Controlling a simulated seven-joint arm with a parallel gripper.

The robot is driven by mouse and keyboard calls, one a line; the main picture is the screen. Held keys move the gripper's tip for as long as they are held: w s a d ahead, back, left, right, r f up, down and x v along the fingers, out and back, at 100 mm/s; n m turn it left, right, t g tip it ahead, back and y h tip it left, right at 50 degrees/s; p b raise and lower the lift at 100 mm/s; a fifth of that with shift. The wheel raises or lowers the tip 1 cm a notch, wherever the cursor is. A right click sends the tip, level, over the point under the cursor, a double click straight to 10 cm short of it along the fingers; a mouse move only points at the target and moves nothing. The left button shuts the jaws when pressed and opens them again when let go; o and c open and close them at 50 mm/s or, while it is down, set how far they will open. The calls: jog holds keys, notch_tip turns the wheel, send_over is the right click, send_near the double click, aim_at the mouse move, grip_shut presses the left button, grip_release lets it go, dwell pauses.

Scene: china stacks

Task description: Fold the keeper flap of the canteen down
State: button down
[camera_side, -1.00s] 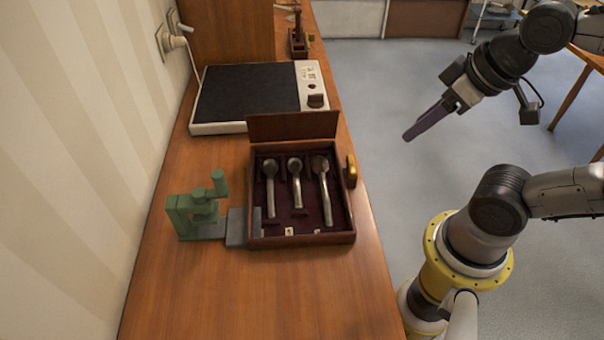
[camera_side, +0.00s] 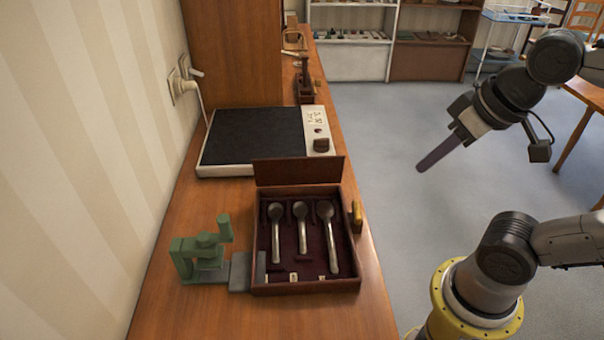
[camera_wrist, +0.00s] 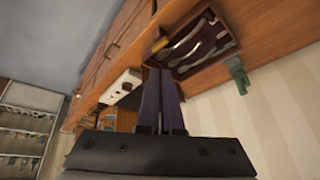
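The canteen (camera_side: 257,240) is an open wooden box with a dark lining on the counter. It also shows in the wrist view (camera_wrist: 204,62). Three metal spoon-like pieces (camera_side: 302,228) lie in it side by side. A flat wooden panel (camera_side: 298,171) stands upright along its back edge; I take it to be the flap. A brass-coloured piece (camera_side: 356,216) sits at its right side. My gripper (camera_side: 420,170) is in the air to the right of the counter, well apart from the canteen. In the wrist view its two dark purple fingers (camera_wrist: 160,72) lie together, with nothing seen between them.
A green fixture (camera_side: 205,252) with a grey block (camera_side: 240,270) stands against the canteen's left side. A black-topped appliance (camera_side: 252,136) is behind the canteen. The wall bounds the left. The counter in front is clear, and open floor lies to the right.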

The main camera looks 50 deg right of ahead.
jog(key=w+r+m+g, duration=0.1)
jog(key=w+r+m, duration=0.2)
jog(key=w+r, duration=0.6)
jog(key=m+g, duration=0.3)
jog(key=m, duration=0.1)
send_over(299, 169)
jog(key=w+d, duration=0.1)
jog(key=d, duration=0.3)
notch_tip(299, 169, down, 3)
jog(key=w+d+f+g, duration=0.2)
jog(key=w+f, duration=0.3)
jog(key=f, duration=0.4)
jog(key=s+a+f, duration=0.3)
jog(key=f, duration=0.7)
jog(key=shift+s+a, duration=0.15)
jog(key=shift+s, duration=0.1)
jog(key=shift+s+a+t, duration=0.2)
jog(key=shift+a+t, duration=0.05)
jog(key=shift+t, duration=0.05)
